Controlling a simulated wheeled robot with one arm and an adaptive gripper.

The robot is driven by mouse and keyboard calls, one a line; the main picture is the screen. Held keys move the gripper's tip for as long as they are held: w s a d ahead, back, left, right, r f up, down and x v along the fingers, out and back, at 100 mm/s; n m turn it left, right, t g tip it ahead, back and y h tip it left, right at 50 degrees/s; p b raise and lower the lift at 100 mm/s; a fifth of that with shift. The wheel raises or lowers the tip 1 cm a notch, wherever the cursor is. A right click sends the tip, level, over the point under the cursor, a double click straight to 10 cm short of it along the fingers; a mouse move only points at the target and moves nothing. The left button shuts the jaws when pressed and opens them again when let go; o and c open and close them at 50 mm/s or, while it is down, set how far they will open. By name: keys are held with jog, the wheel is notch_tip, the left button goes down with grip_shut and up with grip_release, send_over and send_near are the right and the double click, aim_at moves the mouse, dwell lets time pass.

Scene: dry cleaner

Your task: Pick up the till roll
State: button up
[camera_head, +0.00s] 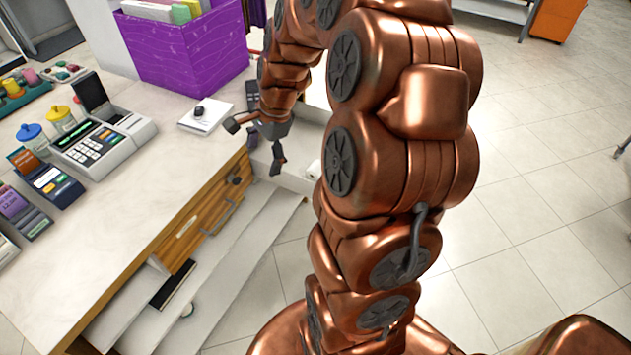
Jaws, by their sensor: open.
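A small white rounded thing (313,170), which may be the till roll, sits on a pale ledge (290,182) beside the counter, partly hidden behind my arm. I cannot make out its full shape. My gripper (254,147) is open and empty, pointing down near the counter's right edge. It is to the left of the white thing and apart from it.
The counter (130,215) holds a cash register (105,135), a card terminal (50,183), a white pad (206,117) with a dark knob on it, and a purple crate (185,50). A wooden drawer front (205,215) and lower shelf (235,250) face the open tiled floor.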

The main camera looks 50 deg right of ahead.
jog(key=w+d+f+m+t+b, duration=0.25)
jog(key=d+f+m+b, duration=0.35)
jog(key=d+f, duration=0.55)
jog(key=m+h+b, duration=0.1)
jog(key=m+b, duration=0.1)
jog(key=m, duration=0.6)
send_near(316, 165)
notch_tip(316, 165, down, 3)
jog(key=a, duration=0.1)
jog(key=shift+n, duration=0.3)
jog(key=shift+w+d+x, duration=0.1)
jog(key=shift+w+x, duration=0.05)
jog(key=shift+x, duration=1.1)
jog(key=shift+w+d+x, duration=0.1)
jog(key=shift+w+x, duration=0.05)
jog(key=shift+x, duration=1.1)
jog(key=shift+w+d+x, duration=0.1)
jog(key=shift+w+x, duration=0.05)
jog(key=shift+x, duration=1.1)
jog(key=shift+r, duration=0.2)
jog(key=c, duration=1.3)
jog(key=shift+o, duration=0.2)
notch_tip(316, 165, up, 10)
